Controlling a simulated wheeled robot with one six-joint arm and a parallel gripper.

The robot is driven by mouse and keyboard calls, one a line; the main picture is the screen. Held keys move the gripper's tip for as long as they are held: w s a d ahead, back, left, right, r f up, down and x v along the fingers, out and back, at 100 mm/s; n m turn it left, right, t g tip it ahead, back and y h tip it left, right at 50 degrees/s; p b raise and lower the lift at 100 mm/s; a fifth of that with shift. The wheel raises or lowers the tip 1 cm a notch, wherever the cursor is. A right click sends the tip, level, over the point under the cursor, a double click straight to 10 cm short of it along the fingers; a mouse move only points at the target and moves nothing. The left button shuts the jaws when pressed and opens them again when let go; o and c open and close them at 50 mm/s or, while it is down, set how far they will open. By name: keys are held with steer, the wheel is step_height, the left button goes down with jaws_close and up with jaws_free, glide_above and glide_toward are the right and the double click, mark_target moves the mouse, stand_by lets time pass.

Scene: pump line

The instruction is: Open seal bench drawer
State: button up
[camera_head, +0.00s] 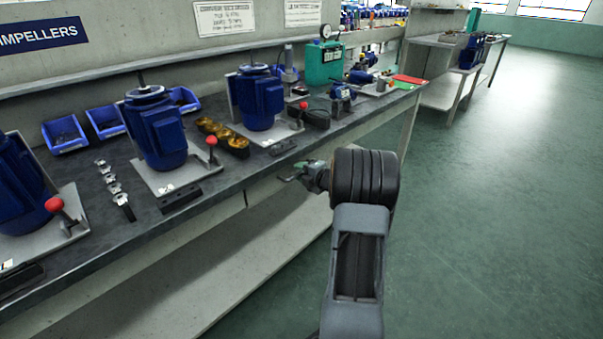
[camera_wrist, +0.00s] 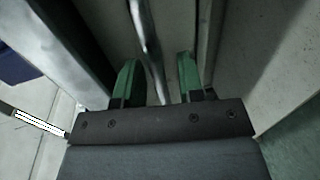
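My gripper (camera_head: 293,174) is at the front edge of the long bench (camera_head: 225,180), low beside the dark top. In the wrist view my gripper (camera_wrist: 158,82) has its two green fingers apart. A shiny metal bar (camera_wrist: 147,35), which looks like a drawer handle, runs between the fingers, with a gap seen on each side. A pale front panel (camera_head: 262,190) lies under the bench top, with a thin vertical seam at its left; it looks like the drawer front, shut. The handle is too small or hidden to make out in the head view.
Blue motors (camera_head: 160,128) on grey plates with red-knobbed levers (camera_head: 211,142) stand along the bench. Blue bins (camera_head: 65,134) sit at the back. A lower shelf (camera_head: 230,265) runs beneath. The green floor (camera_head: 480,200) to the right is clear.

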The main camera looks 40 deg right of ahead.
jaws_close()
steer(key=shift+s, duration=0.15)
